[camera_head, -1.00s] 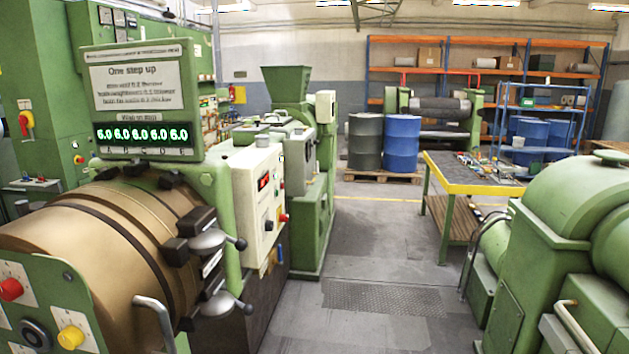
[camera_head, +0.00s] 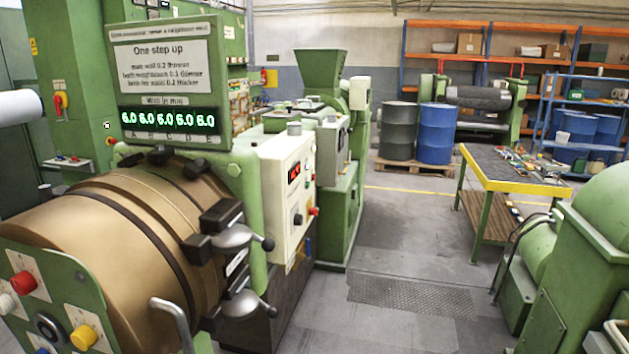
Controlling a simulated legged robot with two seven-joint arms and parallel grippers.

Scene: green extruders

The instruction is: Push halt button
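A red round button (camera_head: 23,283) sits on the green panel at the lower left, above a yellow button (camera_head: 84,337). A dark round knob (camera_head: 47,327) and a pale button (camera_head: 6,303) are close to it. The red button stands out from its light label plate. A smaller red knob (camera_head: 313,211) sticks out from the side of the white control box (camera_head: 285,185). No label reading halt can be made out on either. Neither of my grippers is in view.
A large bronze drum (camera_head: 120,245) with metal handles (camera_head: 235,237) fills the near left, under a "One step up" sign (camera_head: 170,65). A green machine (camera_head: 565,260) stands at the right. Grey floor (camera_head: 385,265) lies clear between them. A tool table (camera_head: 510,170) stands beyond.

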